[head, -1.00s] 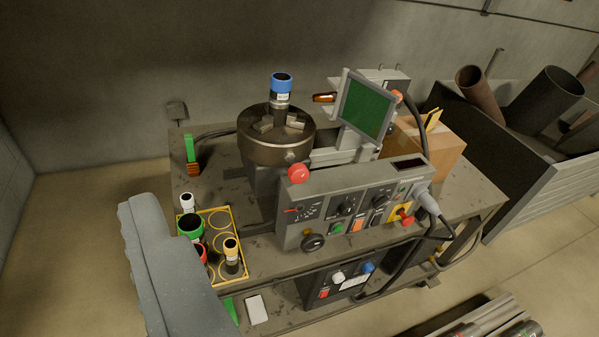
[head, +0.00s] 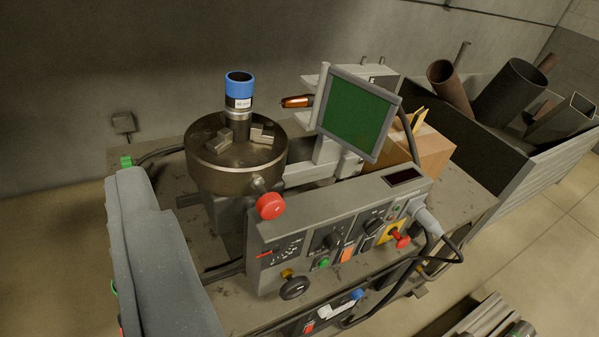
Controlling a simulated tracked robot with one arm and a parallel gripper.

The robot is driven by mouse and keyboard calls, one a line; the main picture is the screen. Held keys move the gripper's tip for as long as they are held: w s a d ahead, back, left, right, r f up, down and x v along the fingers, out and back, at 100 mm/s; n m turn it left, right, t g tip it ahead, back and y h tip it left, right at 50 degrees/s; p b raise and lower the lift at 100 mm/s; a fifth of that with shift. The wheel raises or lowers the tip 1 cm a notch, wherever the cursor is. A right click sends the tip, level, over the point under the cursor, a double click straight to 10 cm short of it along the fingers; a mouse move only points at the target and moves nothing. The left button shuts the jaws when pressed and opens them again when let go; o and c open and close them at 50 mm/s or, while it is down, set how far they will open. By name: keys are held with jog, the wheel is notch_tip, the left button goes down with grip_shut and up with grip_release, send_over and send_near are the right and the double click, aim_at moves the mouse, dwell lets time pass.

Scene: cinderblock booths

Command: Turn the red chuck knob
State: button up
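The red chuck knob (head: 270,206) is a round red cap on a short dark shaft. It sticks out toward me from the lower front of the round metal chuck (head: 212,170). A cylinder with a blue top (head: 239,92) stands upright in the chuck, among its jaws. A large grey part of my own arm or gripper (head: 160,265) fills the lower left. It is left of the knob and clearly apart from it. No pair of fingertips can be made out, and nothing seen touches the knob.
A control panel (head: 330,235) with switches and a red button (head: 402,240) stands just right of and below the knob. A green screen (head: 358,112) rises behind it. A cardboard box (head: 425,150) and a bin of pipes (head: 530,165) are at right. A cable hangs at the panel's right end.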

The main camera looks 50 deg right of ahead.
jog(key=w+d+f+h+p, duration=0.1)
jog(key=w+d+f+p, duration=0.2)
jog(key=w+d+f, duration=0.45)
jog(key=m+t+p, duration=0.2)
jog(key=p, duration=0.4)
send_near(274, 212)
jog(key=shift+h, duration=0.3)
jog(key=x, duration=0.9)
jog(key=shift+w+a+f, duration=0.1)
jog(key=shift+w+f, duration=0.05)
jog(key=shift+w, duration=0.7)
jog(key=c, duration=1)
